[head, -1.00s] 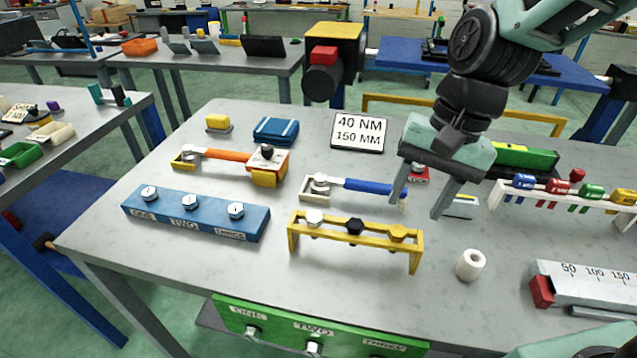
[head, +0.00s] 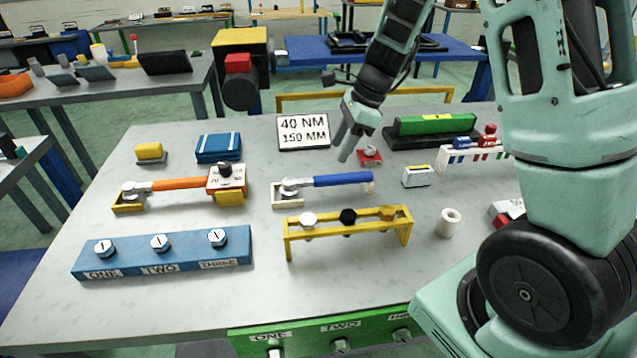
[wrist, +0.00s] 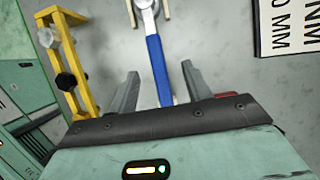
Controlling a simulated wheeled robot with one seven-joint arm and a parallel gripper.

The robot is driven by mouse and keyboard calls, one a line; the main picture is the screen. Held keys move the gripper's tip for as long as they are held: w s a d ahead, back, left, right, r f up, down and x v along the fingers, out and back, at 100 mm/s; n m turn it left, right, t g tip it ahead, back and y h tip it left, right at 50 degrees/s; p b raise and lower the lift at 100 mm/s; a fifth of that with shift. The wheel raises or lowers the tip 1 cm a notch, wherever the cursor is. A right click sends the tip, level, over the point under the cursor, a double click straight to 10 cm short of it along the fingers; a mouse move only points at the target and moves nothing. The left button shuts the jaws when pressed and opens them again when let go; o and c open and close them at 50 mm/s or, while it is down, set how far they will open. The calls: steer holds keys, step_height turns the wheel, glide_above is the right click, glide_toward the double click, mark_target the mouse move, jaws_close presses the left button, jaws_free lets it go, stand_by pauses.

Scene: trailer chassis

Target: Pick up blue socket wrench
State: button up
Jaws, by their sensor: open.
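The blue socket wrench (head: 343,179) lies on the grey table with its metal head on a small pale holder at its left end and the blue handle pointing right. In the wrist view the blue handle (wrist: 157,70) runs down between my two fingers, its far end hidden by the gripper body. My gripper (head: 348,150) is above and behind the handle in the head view, fingers pointing down. In the wrist view my gripper (wrist: 160,85) is open, with a finger on each side of the handle and clear gaps. Nothing is held.
A yellow bolt stand (head: 350,230) is in front of the wrench. An orange-handled wrench (head: 180,184) lies to the left, behind a blue bolt block (head: 165,255). A sign (head: 303,130) stands behind. A red item (head: 369,157) and a white box (head: 417,176) are near the handle's right end.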

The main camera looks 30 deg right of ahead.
mark_target(327, 177)
steer(key=x, duration=0.5)
steer(key=shift+a+f, duration=0.1)
steer(key=shift+f, duration=0.2)
steer(key=x, duration=0.3)
steer(key=s+x, duration=0.1)
steer(key=shift+w+a+f, duration=0.1)
steer(key=shift+a+f, duration=0.15)
steer(key=shift+w+a+f, duration=0.15)
steer(key=shift+a+f, duration=0.05)
steer(key=shift+f, duration=0.3)
jaws_close()
